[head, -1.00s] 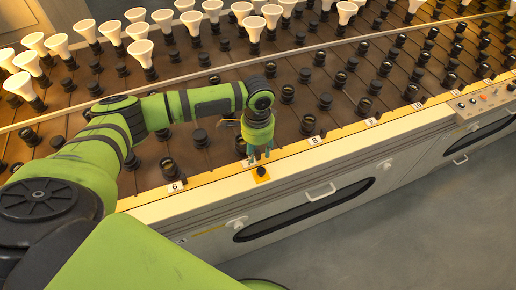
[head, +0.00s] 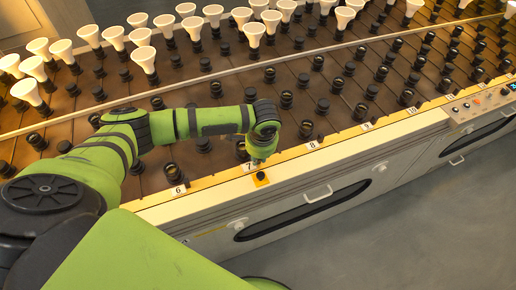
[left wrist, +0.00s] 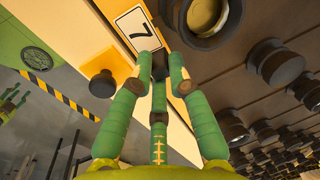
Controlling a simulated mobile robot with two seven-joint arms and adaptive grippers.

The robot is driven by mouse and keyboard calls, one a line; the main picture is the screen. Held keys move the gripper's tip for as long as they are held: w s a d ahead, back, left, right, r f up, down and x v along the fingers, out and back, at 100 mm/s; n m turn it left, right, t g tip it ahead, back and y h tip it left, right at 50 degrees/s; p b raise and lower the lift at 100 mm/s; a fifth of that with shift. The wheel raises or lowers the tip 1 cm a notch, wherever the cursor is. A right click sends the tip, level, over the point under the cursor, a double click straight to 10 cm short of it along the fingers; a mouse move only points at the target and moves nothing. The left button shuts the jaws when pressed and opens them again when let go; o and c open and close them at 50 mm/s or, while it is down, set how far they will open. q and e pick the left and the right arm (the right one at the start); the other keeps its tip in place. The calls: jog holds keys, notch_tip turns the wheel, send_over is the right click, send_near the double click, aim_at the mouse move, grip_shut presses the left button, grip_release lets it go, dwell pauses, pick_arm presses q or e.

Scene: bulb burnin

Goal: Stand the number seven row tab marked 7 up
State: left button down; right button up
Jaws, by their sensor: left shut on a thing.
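The number seven row tab (head: 249,167) is a small white plate with a black 7 on the yellow front ledge, between the tabs marked 6 and 8. It also shows in the left wrist view (left wrist: 138,29), just beyond my fingertips. My left gripper (head: 258,161) is at the tab, its fingers pointing down. In the left wrist view its green fingers (left wrist: 160,75) are closed around a small dark piece at the tab's edge. The fingers hide part of the tab, and I cannot tell its exact tilt. My right gripper is not in view.
A black knob on a yellow plate (head: 261,178) sits close in front of the tab; the knob shows beside my fingers in the wrist view (left wrist: 103,84). Tabs 6 (head: 178,190) and 8 (head: 312,145) flank it. Dark sockets fill the deck behind.

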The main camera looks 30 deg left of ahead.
pick_arm(q)
jog(key=p, duration=0.1)
jog(key=t+y+p, duration=0.1)
jog(key=p, duration=0.1)
jog(key=shift+s+d+r+y, duration=0.3)
jog(key=shift+s+d, duration=0.05)
jog(key=shift+d, duration=0.05)
jog(key=shift+s+d+f+t+y+p, duration=0.1)
jog(key=shift+s+d+t+y+p, duration=0.05)
jog(key=shift+t+y+p, duration=0.4)
jog(key=shift+s+d+f+t+y+p, duration=0.1)
jog(key=shift+d+t+y+p, duration=0.05)
jog(key=shift+t+y+p, duration=0.35)
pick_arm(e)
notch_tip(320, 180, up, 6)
pick_arm(q)
jog(key=c, duration=1.2)
grip_release()
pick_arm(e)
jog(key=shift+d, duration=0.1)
pick_arm(q)
jog(key=v, duration=1.2)
jog(key=shift+s, duration=0.25)
jog(key=shift+o, duration=0.2)
jog(key=shift+f, duration=0.1)
